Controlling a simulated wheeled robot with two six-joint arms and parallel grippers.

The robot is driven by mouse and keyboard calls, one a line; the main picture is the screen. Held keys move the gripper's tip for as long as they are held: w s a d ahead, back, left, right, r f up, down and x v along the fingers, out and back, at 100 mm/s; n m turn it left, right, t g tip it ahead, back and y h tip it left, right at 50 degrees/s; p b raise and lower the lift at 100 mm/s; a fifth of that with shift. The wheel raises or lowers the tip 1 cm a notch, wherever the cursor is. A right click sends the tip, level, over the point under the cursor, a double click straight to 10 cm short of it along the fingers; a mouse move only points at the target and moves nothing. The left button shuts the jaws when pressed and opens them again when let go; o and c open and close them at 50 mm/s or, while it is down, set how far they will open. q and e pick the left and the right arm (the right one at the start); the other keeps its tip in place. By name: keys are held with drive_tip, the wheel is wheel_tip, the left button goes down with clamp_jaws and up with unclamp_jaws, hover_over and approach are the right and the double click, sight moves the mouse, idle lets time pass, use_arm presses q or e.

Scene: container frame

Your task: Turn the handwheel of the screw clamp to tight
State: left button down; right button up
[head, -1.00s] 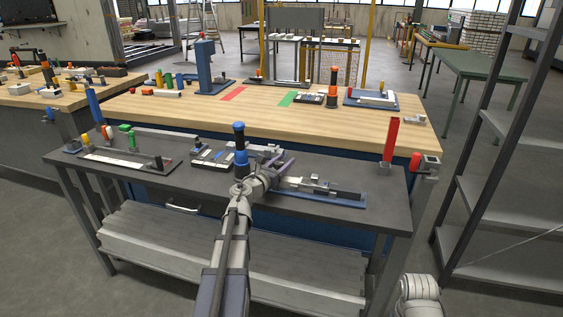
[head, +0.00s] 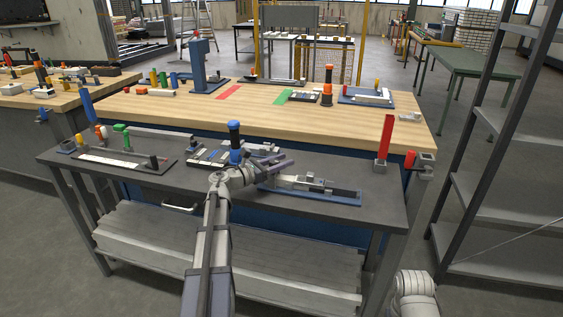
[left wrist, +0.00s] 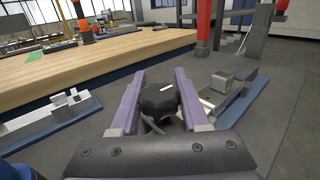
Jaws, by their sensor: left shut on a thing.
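The screw clamp (head: 315,188) lies on its blue base on the dark front table in the head view. In the left wrist view its grey block (left wrist: 221,82) and blue base are on the right. The handwheel is the dark lobed knob with a white mark (left wrist: 160,98). My left gripper (head: 275,165) is at the left end of the clamp. In the left wrist view the purple fingers of the gripper (left wrist: 160,76) are on both sides of the knob, shut on it. The gripper largely hides the knob in the head view. My right gripper is not in view.
A black handle with a blue collar (head: 235,142) stands close to my left wrist. A red upright piece (head: 385,137) stands at the table's right end. A flat tray (head: 125,161) and small fixtures are at the left. The front right of the table top is bare.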

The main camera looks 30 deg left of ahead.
sight(270, 165)
use_arm(q)
drive_tip(key=shift+c, duration=2)
unclamp_jaws()
drive_tip(key=v, duration=0.7)
drive_tip(key=shift+s+a, duration=0.2)
drive_tip(key=shift+s, duration=0.15)
